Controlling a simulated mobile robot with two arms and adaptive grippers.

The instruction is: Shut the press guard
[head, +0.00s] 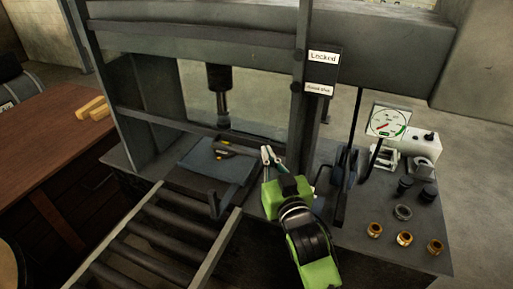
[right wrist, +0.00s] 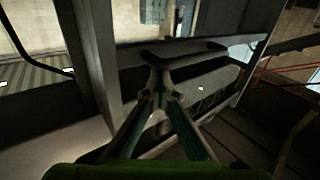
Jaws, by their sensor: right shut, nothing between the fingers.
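The press (head: 135,85) stands across the head view, a dark grey frame with uprights, crossbeams and a ram (head: 219,90) in the middle. A crossbar (head: 160,122) runs across its front at the left, above the bed; I cannot tell for sure whether it belongs to the guard, or how far the guard is shut. My right gripper (head: 267,154) is shut and empty, in front of the press beside the right upright. In the right wrist view its fingertips (right wrist: 160,72) meet just in front of or against a dark bar (right wrist: 185,52); contact is unclear. My left gripper is out of view.
A blue-grey tray (head: 230,172) with a handle sits on the bed, with a roller track (head: 150,235) before it. A "Locked" sign (head: 323,58), levers (head: 347,165), a gauge (head: 388,121) and brass rings (head: 404,238) are at right. A wooden desk (head: 45,150) stands left.

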